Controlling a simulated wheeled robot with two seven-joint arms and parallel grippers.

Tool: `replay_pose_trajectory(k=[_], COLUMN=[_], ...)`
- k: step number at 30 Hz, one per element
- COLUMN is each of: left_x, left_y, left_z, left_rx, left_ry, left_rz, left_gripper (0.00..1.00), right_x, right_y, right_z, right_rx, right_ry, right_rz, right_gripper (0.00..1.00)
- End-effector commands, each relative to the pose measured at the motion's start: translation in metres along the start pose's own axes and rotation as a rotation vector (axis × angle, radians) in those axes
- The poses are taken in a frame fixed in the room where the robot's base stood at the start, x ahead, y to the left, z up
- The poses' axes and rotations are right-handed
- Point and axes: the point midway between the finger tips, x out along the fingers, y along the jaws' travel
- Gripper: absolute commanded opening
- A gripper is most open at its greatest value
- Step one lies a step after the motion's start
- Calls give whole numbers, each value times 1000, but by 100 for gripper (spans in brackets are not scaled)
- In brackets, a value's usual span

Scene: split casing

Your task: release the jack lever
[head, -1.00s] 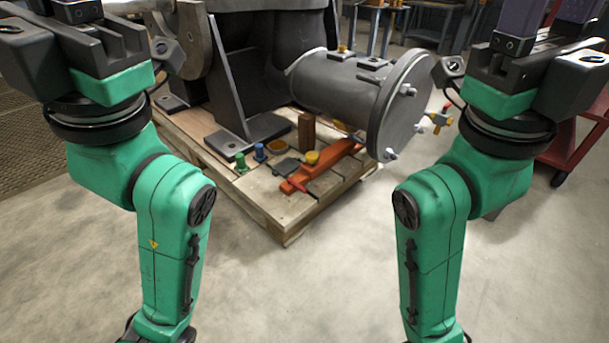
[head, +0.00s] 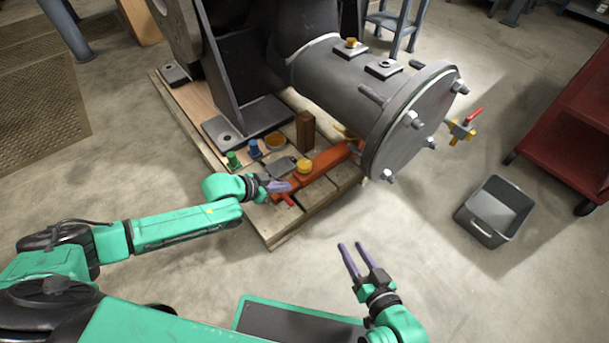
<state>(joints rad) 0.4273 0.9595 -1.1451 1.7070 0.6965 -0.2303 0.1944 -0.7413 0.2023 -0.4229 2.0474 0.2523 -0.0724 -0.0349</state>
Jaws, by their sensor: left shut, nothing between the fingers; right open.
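An orange-red jack (head: 330,158) with a yellow round cap (head: 304,166) lies on the wooden pallet under the dark grey cylindrical casing (head: 345,85). A small red lever (head: 287,200) shows at its near end. My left gripper (head: 284,187) is shut and empty, with its purple fingertips right at the near end of the jack, close to the lever. I cannot tell whether they touch it, and the gripper partly hides that end. My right gripper (head: 350,258) is open and empty, over the floor in front of the pallet.
The pallet (head: 290,232) also holds a green plug (head: 234,160), a blue plug (head: 255,149) and a brown wooden block (head: 306,131). A valve with a red handle (head: 474,116) juts from the casing's right. A grey bin (head: 497,211) and red cart (head: 575,125) stand right, with clear floor between.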

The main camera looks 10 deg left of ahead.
Motion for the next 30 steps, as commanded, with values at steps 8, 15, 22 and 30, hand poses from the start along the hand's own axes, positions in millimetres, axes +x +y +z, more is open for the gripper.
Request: replay_pose_trajectory(k=[8,15,22,30], left_x=[-8,0,26,45], left_y=[-16,-16,-16,-16], left_z=[24,25,26,26], left_rx=[-20,-19,-18,-17], left_ry=[-60,-56,-56,-54], left_rz=[-25,-25,-24,-24], left_gripper=[0,0,0,0], right_x=[-9,-7,7,26], right_y=[-2,0,6,8], right_z=[20,24,15,-43], right_rx=[18,19,8,-41], right_ry=[-50,-43,45,223], right_rz=[3,4,2,-13], right_gripper=[50,50,50,50])
